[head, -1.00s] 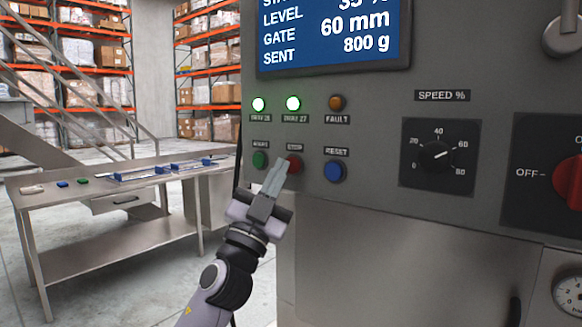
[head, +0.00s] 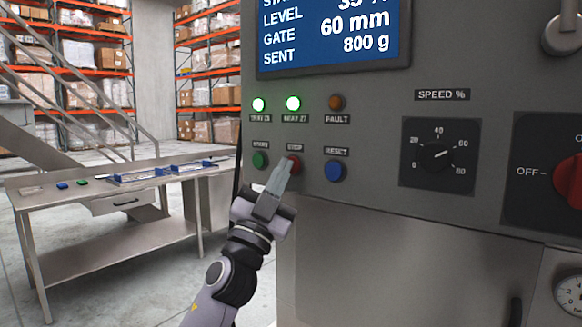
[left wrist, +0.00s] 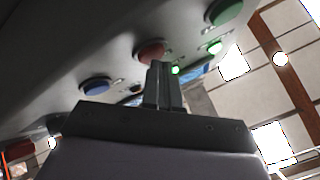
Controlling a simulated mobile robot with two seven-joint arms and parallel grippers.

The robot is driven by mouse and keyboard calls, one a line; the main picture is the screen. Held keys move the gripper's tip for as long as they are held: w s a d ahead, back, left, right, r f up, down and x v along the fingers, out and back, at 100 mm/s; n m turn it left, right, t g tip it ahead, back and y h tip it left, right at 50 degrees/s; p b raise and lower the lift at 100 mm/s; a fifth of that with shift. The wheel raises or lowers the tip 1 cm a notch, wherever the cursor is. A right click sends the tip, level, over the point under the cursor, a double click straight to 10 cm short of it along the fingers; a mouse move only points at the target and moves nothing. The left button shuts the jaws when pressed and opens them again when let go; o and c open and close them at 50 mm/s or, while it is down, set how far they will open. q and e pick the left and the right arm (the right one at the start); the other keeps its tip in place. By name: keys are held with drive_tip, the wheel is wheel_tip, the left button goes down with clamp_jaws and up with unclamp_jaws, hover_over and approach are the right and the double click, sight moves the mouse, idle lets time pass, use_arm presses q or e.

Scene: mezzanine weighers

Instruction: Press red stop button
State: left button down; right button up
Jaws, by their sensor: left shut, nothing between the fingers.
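The red stop button (head: 295,163) sits on the grey panel under the label STOP, between a green start button (head: 260,160) and a blue reset button (head: 335,171). My left gripper (head: 284,165) is shut and empty, its tips over the left and lower part of the red button. In the left wrist view the closed fingers (left wrist: 164,70) point at the red button (left wrist: 151,53), and their tips overlap its edge. I cannot tell whether they touch it. My right gripper is not in view.
Two green lamps (head: 293,104) are lit above the buttons; the fault lamp (head: 336,103) is dull amber. A speed dial (head: 439,154) and a red switch (head: 570,182) are to the right. A steel table (head: 110,240) stands at left.

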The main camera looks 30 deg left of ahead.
use_arm(q)
drive_tip(key=shift+w, duration=0.15)
idle(0.4)
drive_tip(key=shift+s, duration=0.8)
drive_tip(key=shift+s+p, duration=0.1)
drive_tip(key=shift+p, duration=0.2)
drive_tip(key=s, duration=0.3)
drive_tip(key=s+p, duration=0.1)
drive_tip(key=s, duration=0.1)
drive_tip(key=shift+a, duration=0.25)
drive_tip(key=shift+w, duration=0.1)
